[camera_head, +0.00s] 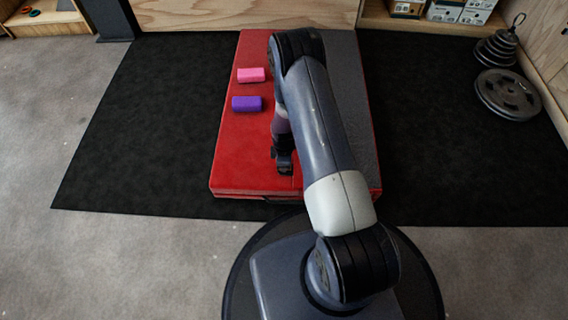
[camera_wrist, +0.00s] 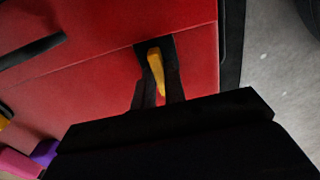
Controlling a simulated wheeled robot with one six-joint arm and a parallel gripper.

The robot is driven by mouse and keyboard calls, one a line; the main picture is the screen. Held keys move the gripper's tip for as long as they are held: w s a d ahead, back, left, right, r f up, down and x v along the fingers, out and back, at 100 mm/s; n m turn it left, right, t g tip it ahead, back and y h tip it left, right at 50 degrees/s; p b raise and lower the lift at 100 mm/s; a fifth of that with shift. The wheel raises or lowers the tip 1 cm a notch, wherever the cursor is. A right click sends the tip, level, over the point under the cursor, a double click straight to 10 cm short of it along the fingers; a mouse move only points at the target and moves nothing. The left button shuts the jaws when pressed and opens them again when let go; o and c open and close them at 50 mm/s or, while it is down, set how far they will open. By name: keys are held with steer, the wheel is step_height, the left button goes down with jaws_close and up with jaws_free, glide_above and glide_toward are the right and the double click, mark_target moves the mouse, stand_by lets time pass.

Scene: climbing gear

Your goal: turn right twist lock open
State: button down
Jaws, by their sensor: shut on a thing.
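A yellow twist lock (camera_wrist: 156,72) shows in the wrist view, a narrow upright piece against the red side of the pad. My gripper (camera_wrist: 157,50) has its black fingers on either side of it and is shut on it. In the head view my gripper (camera_head: 284,165) is low at the front part of the red crash pad (camera_head: 230,150); the lock is hidden there by the arm. A second yellow piece (camera_wrist: 4,122) shows at the left edge of the wrist view, partly cut off.
A pink block (camera_head: 251,75) and a purple block (camera_head: 246,104) lie on the pad. A black strap (camera_wrist: 32,50) crosses the red side in the wrist view. Weight plates (camera_head: 508,94) lie at the right. The black mat (camera_head: 150,120) left of the pad is clear.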

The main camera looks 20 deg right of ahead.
steer(key=shift+w, duration=0.1)
steer(key=c, duration=1.5)
jaws_free()
steer(key=shift+o, duration=0.2)
step_height(320, 180, up, 11)
steer(key=p, duration=0.4)
steer(key=shift+p, duration=0.3)
steer(key=shift+f, duration=0.2)
step_height(320, 180, down, 11)
steer(key=b, duration=0.5)
steer(key=shift+r, duration=0.2)
